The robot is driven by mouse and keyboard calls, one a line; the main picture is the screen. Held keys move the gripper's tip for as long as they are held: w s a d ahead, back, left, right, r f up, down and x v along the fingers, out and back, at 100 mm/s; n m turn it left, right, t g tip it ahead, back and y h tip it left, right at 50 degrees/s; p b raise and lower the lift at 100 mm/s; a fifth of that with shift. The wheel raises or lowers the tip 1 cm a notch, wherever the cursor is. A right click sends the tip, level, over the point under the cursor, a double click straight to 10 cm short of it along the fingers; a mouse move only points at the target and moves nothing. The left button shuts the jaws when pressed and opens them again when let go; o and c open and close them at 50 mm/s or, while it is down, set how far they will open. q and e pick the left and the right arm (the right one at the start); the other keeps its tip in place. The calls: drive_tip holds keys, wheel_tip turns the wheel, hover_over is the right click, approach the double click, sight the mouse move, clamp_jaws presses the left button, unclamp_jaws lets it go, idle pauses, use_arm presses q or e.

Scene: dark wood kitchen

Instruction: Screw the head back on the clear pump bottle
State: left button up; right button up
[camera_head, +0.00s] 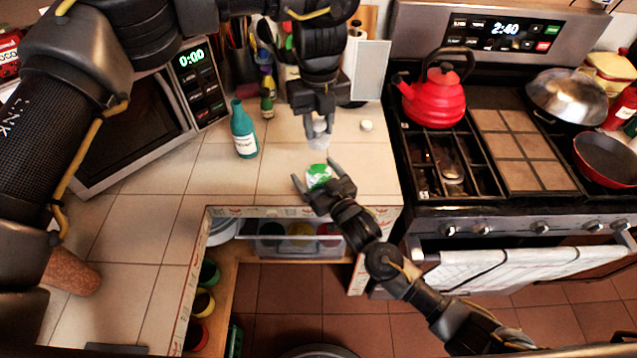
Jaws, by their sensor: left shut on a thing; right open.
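My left gripper (318,118) points down over the counter and is shut on a small pale, partly see-through piece (318,141). Its fingers hide part of the piece, so I cannot tell whether it is the pump head or the bottle's top. Just below it in the picture is a green and white thing (318,177), perhaps the clear bottle's label. My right gripper (316,187) is open, with its fingers on either side of this green and white thing. I cannot tell whether they touch it, or whether the two pieces are joined.
A teal bottle (245,138) stands to the left, and a small white round thing (366,125) lies to the right. The stove with a red kettle (435,97) is at right. The counter's front edge, above an open drawer (300,245), is close to my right gripper.

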sight(319, 137)
drive_tip(key=shift+w+a, duration=0.2)
drive_tip(key=shift+w, duration=0.15)
drive_tip(key=c, duration=1.5)
use_arm(q)
drive_tip(key=shift+f, duration=2.5)
drive_tip(key=shift+f, duration=0.9)
drive_tip(key=shift+f, duration=0.6)
